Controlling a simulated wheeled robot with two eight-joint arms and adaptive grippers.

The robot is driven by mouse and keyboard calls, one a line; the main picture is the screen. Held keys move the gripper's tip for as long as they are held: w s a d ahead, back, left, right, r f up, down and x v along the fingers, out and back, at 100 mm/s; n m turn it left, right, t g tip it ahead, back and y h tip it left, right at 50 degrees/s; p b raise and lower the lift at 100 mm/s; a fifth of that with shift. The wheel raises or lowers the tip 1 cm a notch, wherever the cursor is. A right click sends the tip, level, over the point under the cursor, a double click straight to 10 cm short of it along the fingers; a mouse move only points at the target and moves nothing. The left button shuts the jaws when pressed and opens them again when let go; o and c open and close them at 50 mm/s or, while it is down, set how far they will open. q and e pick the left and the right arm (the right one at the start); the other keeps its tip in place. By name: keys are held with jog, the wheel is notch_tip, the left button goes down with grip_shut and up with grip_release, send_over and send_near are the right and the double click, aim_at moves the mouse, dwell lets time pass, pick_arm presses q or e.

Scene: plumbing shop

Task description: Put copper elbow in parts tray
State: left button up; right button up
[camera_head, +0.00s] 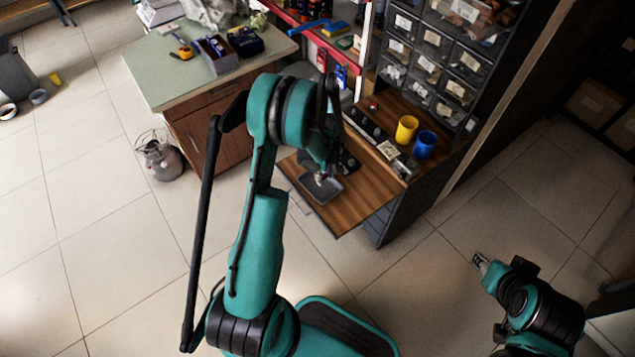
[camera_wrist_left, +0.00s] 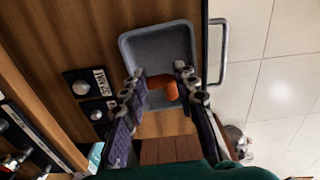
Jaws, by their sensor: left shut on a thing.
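The copper elbow (camera_wrist_left: 163,86) is orange-brown and sits between the fingertips of my left gripper (camera_wrist_left: 159,80) in the left wrist view. The grey parts tray (camera_wrist_left: 132,42) lies behind it in that view, and the elbow appears over the tray's near part. I cannot tell whether the elbow touches the tray. In the head view the tray (camera_head: 328,194) rests on the wooden pull-out board, with my left gripper (camera_head: 321,177) just above it; the elbow is hard to make out there. My right gripper (camera_head: 480,262) is far from the tray over the floor, its jaws too small to judge.
The wooden board (camera_head: 352,212) has a metal handle (camera_wrist_left: 219,52). A yellow cup (camera_head: 406,129) and a blue cup (camera_head: 425,145) stand on the shelf behind, below small-parts drawers (camera_head: 440,72). A green-topped workbench (camera_head: 165,72) stands left. Open floor lies in front.

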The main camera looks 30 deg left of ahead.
pick_arm(q)
jog(key=a+f, duration=0.1)
jog(key=a, duration=0.1)
jog(key=w+a+f+b, duration=0.1)
jog(key=a, duration=0.1)
jog(key=shift+w+f, duration=0.15)
jog(key=shift+f, duration=0.2)
notch_tip(320, 180, down, 4)
jog(key=shift+b, duration=1.1)
jog(key=shift+r, duration=0.15)
jog(key=o, duration=0.9)
